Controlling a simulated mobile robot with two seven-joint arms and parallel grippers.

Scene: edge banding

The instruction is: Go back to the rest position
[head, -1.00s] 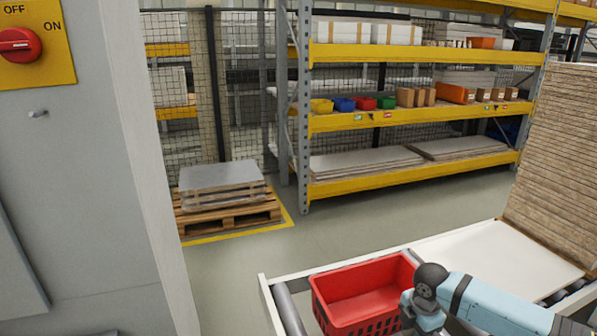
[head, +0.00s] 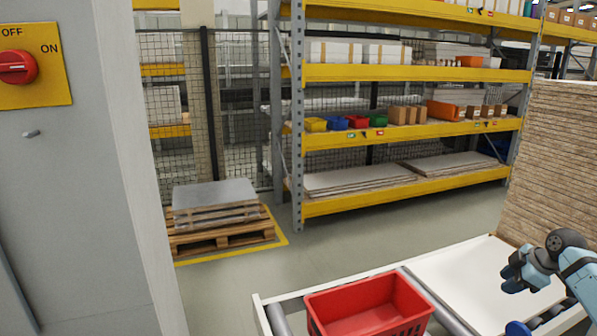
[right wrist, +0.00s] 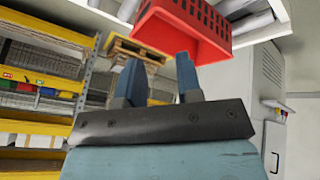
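My right arm comes in at the lower right of the head view, over the white board on the roller table. A blue part of my right gripper (head: 517,328) shows at the bottom edge there. In the right wrist view my right gripper (right wrist: 158,72) has its two blue fingers spread apart with nothing between them. The red basket (head: 370,305) stands on the roller table, left of the gripper and apart from it. It also shows in the right wrist view (right wrist: 190,30), beyond the fingers. My left gripper is not in view.
A white board (head: 475,280) lies on the table beside a tall stack of boards (head: 550,165). A grey cabinet with a red switch (head: 17,67) stands close at left. A pallet (head: 220,240) and yellow shelves (head: 405,192) are behind. Open floor lies between.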

